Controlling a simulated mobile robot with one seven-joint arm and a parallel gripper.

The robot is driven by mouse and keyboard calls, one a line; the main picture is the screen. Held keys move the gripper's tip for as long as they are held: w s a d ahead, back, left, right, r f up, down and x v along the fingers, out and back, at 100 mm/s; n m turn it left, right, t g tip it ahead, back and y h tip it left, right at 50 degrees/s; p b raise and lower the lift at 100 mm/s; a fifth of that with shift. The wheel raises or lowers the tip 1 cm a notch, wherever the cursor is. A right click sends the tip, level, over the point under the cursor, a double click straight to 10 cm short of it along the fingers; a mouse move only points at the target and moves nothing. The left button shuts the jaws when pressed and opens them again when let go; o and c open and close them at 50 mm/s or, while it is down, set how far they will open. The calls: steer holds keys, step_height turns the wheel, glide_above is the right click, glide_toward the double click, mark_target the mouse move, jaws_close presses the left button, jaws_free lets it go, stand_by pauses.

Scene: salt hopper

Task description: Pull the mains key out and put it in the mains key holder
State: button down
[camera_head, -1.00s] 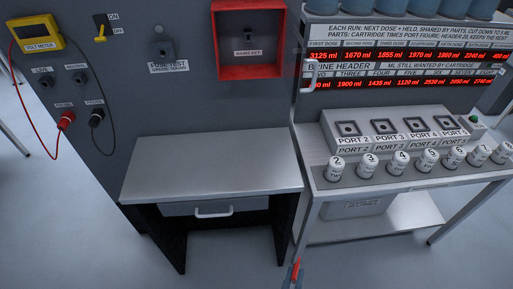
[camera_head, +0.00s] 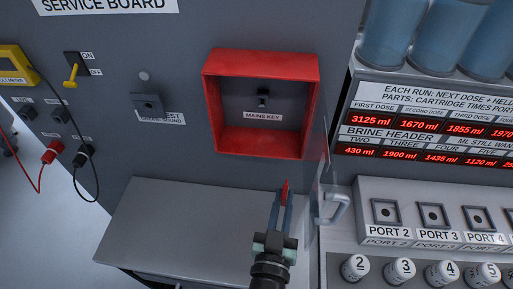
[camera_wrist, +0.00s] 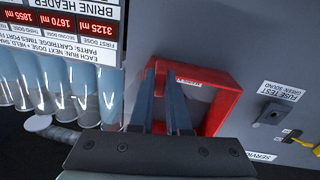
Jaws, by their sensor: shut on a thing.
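My gripper (camera_head: 285,196) is shut on a small red piece, which I take to be the mains key (camera_head: 285,187). The key points up between the blue fingertips, and the fingers hide its lower part. The red box (camera_head: 312,110) on the grey board carries a MAINS KEY label. The small black holder (camera_head: 263,98) inside it, above the label, has nothing red in it. In the head view the gripper is below and right of the box. In the wrist view the red box (camera_wrist: 222,108) lies beyond the blue fingers (camera_wrist: 165,108).
A clear panel with a grey handle (camera_head: 337,208) stands at the box's right, close to my gripper. A grey worktop (camera_head: 180,220) is below. Port blocks (camera_head: 432,215) and white numbered cartridges (camera_head: 402,269) are at right. Voltmeter leads hang at left.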

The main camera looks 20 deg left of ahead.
steer(key=a+r+y+p, duration=0.1)
steer(key=a+r, duration=0.2)
steer(key=r, duration=0.3)
steer(key=w+a+r+p, duration=0.1)
steer(key=a+r, duration=0.3)
steer(key=r, duration=0.3)
steer(key=shift+y, duration=0.4)
steer(key=shift+d+r, duration=0.1)
steer(key=shift+b+x, duration=0.35)
steer(key=shift+x, duration=2.5)
steer(key=shift+b+x, duration=0.6)
steer(key=shift+x, duration=0.85)
steer(key=shift+c, duration=1.6)
jaws_free()
steer(key=shift+f, duration=0.25)
steer(key=shift+s, duration=0.1)
steer(key=shift+p+v, duration=0.55)
steer(key=shift+v, duration=2.35)
